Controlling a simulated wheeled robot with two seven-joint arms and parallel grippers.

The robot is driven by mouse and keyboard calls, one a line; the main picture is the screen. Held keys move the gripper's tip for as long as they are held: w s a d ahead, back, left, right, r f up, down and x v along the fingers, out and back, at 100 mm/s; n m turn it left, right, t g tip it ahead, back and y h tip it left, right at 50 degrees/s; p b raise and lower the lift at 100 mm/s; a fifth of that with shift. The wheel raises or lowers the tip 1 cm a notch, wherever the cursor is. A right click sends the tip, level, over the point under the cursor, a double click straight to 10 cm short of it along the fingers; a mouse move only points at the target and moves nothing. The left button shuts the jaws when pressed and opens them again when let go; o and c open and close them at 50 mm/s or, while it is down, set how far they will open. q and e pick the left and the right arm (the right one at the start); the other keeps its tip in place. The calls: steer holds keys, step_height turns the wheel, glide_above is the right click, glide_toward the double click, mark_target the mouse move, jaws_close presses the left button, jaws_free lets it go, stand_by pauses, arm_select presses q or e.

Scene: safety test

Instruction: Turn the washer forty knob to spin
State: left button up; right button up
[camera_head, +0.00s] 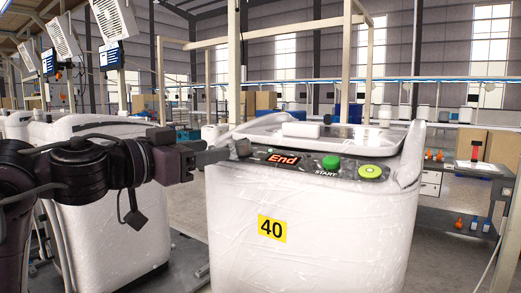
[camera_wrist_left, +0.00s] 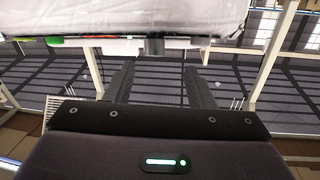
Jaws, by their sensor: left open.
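The washer (camera_head: 310,235), wrapped in clear film, has a yellow label reading 40. A small grey knob (camera_head: 242,147) is at the panel's left end. My left gripper (camera_head: 222,153) reaches in from the left, its tips close beside the knob. In the left wrist view the fingers (camera_wrist_left: 160,72) are apart, with a dark stub (camera_wrist_left: 155,44), seemingly the knob, just beyond and between them. I cannot tell whether they touch it. The knob's pointer is not readable.
Another wrapped machine (camera_head: 105,215) stands to the left, behind my left arm. A workbench with small orange items (camera_head: 434,155) is at the right. Tall metal posts (camera_head: 234,65) stand behind the washer. Open floor shows between the two machines.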

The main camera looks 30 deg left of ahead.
mark_target(239, 144)
arm_select(q)
steer(key=p+x, duration=0.1)
steer(key=x, duration=0.1)
steer(key=p+x, duration=0.1)
steer(key=x, duration=0.1)
steer(key=p+x, duration=0.1)
steer(key=x, duration=0.1)
steer(key=shift+w+d+r, duration=0.2)
steer(key=shift+d+r, duration=0.05)
steer(key=shift+d, duration=0.1)
steer(key=shift+w+d, duration=0.1)
steer(key=shift+w, duration=0.1)
steer(key=shift+d, duration=0.1)
steer(key=c, duration=1)
steer(key=shift+o, duration=0.2)
arm_select(e)
steer(key=d+r, duration=0.1)
steer(key=r, duration=0.2)
steer(key=shift+s+d, duration=0.35)
steer(key=shift+s, duration=0.05)
